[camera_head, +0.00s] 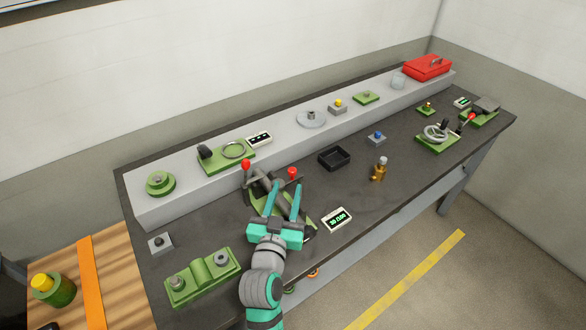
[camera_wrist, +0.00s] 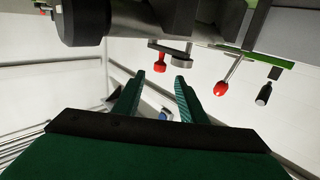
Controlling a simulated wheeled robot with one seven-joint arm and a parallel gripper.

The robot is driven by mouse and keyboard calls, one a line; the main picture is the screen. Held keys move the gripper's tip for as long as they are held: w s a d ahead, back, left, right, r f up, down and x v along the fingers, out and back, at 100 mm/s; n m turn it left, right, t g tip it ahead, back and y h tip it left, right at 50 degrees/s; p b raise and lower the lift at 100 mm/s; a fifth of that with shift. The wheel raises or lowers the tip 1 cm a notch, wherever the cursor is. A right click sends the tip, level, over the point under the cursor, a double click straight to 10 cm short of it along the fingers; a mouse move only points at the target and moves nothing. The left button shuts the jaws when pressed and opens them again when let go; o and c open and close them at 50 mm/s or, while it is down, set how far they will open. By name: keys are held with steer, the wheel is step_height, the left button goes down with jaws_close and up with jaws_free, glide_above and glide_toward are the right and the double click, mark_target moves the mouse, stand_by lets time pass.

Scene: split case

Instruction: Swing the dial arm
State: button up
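A device on a green base (camera_head: 262,203), with a dark grey cylinder and two red knobs, sits at the near middle of the bench. One red knob (camera_head: 246,165) is on its left, the other (camera_head: 292,173) on its right. The wrist view shows a small red knob (camera_wrist: 159,67) hanging from a short grey arm (camera_wrist: 174,48) and a red-tipped lever (camera_wrist: 221,87). I cannot tell which is the dial arm. My gripper (camera_head: 284,187) is open over the device, partly hiding it. Its fingertips (camera_wrist: 160,78) are apart with nothing between them.
A small readout (camera_head: 337,219) lies right of my gripper, and a black tray (camera_head: 334,158) behind it. A green fixture (camera_head: 203,277) is at the front left. A wheel on a green base (camera_head: 437,145) stands far right. A grey raised ledge (camera_head: 285,137) runs along the back.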

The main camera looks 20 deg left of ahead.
mark_target(291, 174)
steer(key=w, duration=0.5)
steer(key=w+a, duration=0.1)
steer(key=w, duration=0.2)
steer(key=shift+w, duration=0.2)
steer(key=shift+c, duration=0.3)
jaws_close()
